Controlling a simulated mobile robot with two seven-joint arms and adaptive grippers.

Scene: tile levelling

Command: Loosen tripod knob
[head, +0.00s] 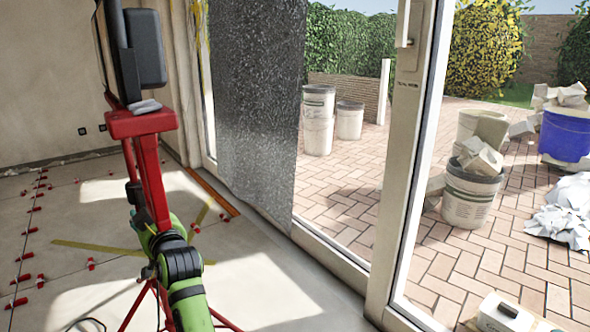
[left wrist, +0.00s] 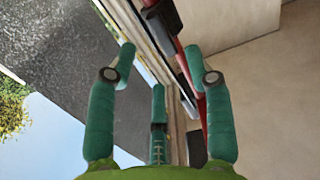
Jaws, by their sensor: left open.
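A red tripod (head: 148,185) stands at the left of the head view with a black lamp-like head (head: 151,48) on top. Its red post (left wrist: 205,108) runs past the right finger in the left wrist view. A dark part on the post (head: 136,193) may be the knob; I cannot tell for sure. A black fitting (left wrist: 161,22) also shows on the post in the left wrist view. My left gripper (left wrist: 163,55) is open, its teal fingers spread close to the post. In the head view my arm hides most of the gripper. My right gripper is not in view.
Red tile spacers (head: 35,209) lie in lines across the concrete floor (head: 90,222). A grey speckled sheet (head: 258,95) hangs by the glass door frame (head: 398,150) on the right. Buckets (head: 470,195) and rubble stand outside on brick paving.

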